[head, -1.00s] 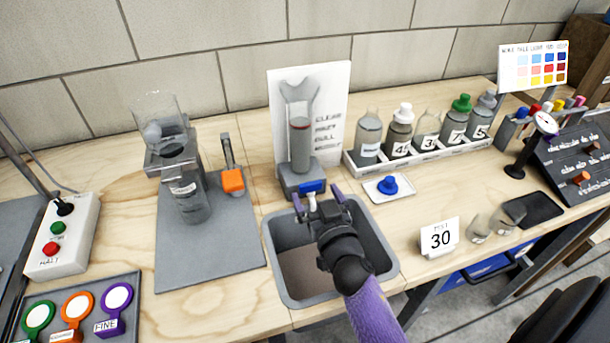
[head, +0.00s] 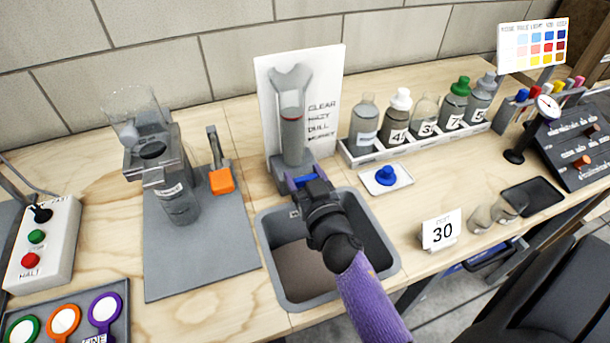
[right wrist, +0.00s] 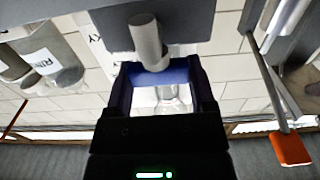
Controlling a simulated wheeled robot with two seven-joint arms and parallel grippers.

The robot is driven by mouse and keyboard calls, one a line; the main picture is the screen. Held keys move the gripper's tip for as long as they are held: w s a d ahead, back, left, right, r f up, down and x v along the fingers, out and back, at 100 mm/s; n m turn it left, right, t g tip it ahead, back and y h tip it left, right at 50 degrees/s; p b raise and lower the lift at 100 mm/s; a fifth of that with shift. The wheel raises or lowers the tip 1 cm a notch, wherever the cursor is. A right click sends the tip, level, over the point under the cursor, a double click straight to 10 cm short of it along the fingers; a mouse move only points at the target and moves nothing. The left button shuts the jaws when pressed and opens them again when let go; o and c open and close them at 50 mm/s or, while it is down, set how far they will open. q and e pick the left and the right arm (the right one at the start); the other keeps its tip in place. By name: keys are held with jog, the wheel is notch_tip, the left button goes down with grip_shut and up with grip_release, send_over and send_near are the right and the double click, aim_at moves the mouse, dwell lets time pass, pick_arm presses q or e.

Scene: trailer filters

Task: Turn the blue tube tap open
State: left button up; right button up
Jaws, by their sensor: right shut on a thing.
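The blue tube tap (head: 297,182) is at the foot of the grey tube stand, below the upright tube (head: 292,138) with a red line near its top. My right gripper (head: 306,184) reaches over the sink bin to the tap. In the right wrist view, the tap shows as a blue bar (right wrist: 170,75) held between the fingers of my right gripper (right wrist: 158,80). A grey spout (right wrist: 148,42) stands beside it. The gripper is shut on the tap, and my forearm and hand hide part of the stand's base. My left gripper is out of view.
A grey bin (head: 268,240) stands under the tap. A white card (head: 322,75) stands behind the tube. To the right are a blue knob on a plate (head: 386,174) and a rack of bottles (head: 388,150). To the left, an orange-handled thing (head: 221,180) is close by.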

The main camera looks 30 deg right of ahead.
jog(key=shift+r+n+y+p, duration=0.25)
jog(key=shift+n+y+p, duration=0.8)
jog(key=shift+y, duration=0.45)
jog(key=n+y+p, duration=0.1)
jog(key=n+y, duration=0.1)
jog(key=y, duration=0.1)
jog(key=shift+f+y, duration=0.1)
jog(key=shift+y, duration=0.2)
jog(key=shift+f+n+y, duration=0.1)
jog(key=shift+n+y, duration=0.65)
jog(key=shift+y, duration=0.25)
jog(key=shift+n+g+y, duration=0.3)
jog(key=shift+n+y, duration=0.2)
jog(key=shift+y, duration=0.3)
jog(key=shift+n+g+y, duration=0.3)
jog(key=shift+n+y, duration=0.1)
jog(key=shift+y, duration=0.2)
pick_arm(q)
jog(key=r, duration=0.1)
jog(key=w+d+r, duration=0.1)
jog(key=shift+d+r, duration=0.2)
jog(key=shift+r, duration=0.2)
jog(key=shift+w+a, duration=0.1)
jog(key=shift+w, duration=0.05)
